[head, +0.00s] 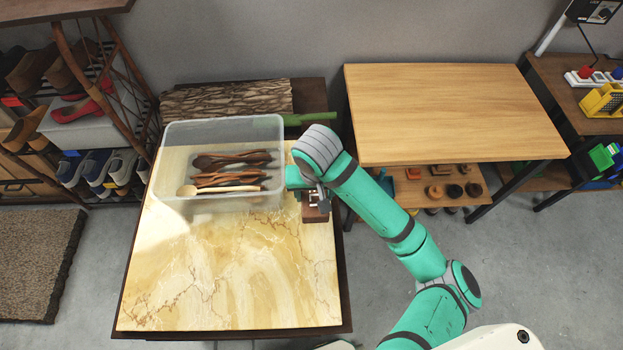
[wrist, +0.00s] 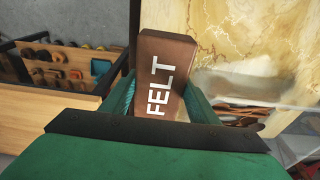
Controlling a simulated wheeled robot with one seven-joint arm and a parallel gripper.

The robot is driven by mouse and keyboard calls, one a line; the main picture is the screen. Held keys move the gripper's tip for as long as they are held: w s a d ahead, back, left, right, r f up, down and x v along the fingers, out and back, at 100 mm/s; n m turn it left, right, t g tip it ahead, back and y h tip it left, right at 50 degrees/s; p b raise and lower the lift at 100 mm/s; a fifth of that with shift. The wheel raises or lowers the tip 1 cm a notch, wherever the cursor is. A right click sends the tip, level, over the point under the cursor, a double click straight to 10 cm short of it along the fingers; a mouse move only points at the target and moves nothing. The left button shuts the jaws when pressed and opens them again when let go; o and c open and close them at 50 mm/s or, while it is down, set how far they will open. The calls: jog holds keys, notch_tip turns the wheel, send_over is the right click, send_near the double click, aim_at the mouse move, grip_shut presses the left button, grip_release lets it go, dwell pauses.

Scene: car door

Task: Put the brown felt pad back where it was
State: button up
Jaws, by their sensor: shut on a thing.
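The brown felt pad (wrist: 164,77) is a small block with the white word FELT on it. In the wrist view it sits between the two jaws of my gripper (wrist: 165,100), which are shut on it. In the head view my gripper (head: 316,196) is at the right edge of the marble-topped table (head: 235,285), just right of the clear bin. The brown pad (head: 314,213) shows partly below the gripper there. I cannot tell whether the pad touches the table top.
A clear plastic bin (head: 222,128) with several wooden spoons (head: 230,178) stands on the marble table. A rough bark-like slab (head: 228,98) lies behind it. A bare wooden table (head: 450,110) stands to the right, with small items on its lower shelf (head: 435,185). The marble table's front is clear.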

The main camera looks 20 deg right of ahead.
jog(key=w+f, duration=0.1)
jog(key=w+d+f, duration=0.1)
jog(key=w, duration=0.1)
jog(key=w+f, duration=0.1)
jog(key=w, duration=0.1)
jog(key=shift+w+d, duration=0.2)
jog(key=shift+d, duration=0.05)
jog(key=w+f, duration=0.2)
jog(key=w+d+f, duration=0.1)
jog(key=w+f, duration=0.1)
jog(key=f, duration=0.1)
jog(key=shift+d, duration=0.15)
jog(key=f, duration=0.3)
jog(key=shift+w+d, duration=0.1)
jog(key=shift+w, duration=0.15)
jog(key=shift+f, duration=0.25)
jog(key=o, duration=1)
jog(key=shift+f, duration=0.15)
